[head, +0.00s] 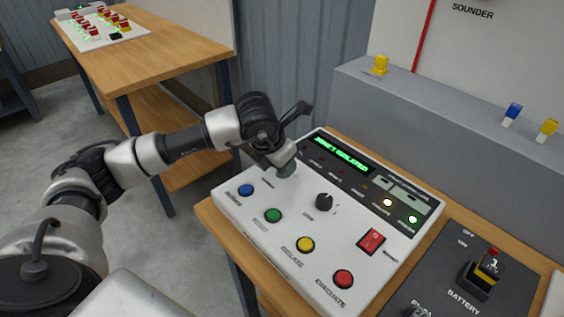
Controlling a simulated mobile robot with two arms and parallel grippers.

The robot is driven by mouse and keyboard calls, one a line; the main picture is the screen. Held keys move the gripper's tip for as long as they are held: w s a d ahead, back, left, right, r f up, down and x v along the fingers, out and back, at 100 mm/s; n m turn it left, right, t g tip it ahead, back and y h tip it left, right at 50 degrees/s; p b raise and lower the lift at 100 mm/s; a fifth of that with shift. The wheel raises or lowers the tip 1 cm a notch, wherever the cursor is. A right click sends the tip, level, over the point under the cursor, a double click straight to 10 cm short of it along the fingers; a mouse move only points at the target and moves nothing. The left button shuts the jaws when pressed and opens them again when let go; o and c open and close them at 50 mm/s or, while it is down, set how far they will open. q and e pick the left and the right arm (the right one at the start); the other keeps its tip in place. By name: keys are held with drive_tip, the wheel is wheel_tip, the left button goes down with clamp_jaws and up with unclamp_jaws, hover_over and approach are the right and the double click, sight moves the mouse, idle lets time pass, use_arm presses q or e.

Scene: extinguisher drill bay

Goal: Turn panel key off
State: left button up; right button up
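The white control panel (262,234) lies on a wooden bench, with a lit green text display (341,157) at its back. My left gripper (284,170) points down at the panel's back left, beside a small label. A small grey-green piece shows at its fingertips. I cannot tell whether that is a key or part of the gripper. The spot under the fingertips is mostly hidden, and no panel key shows clearly. I cannot tell how far the fingers are apart. A black knob (324,201) stands uncovered at the panel's middle. My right gripper is not in view.
The panel has blue (246,190), green (273,215), yellow (305,244) and red (343,279) buttons and a red rocker switch (371,241). A battery switch (482,274) stands on a dark plate at right. A grey ledge (440,120) rises behind. Another table (150,55) stands at back left.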

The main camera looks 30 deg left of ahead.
use_arm(q)
drive_tip(key=b+v, duration=0.1)
drive_tip(key=v, duration=0.9)
drive_tip(key=shift+s+r, duration=0.15)
drive_tip(key=shift+r, duration=0.2)
drive_tip(key=shift+f, duration=0.1)
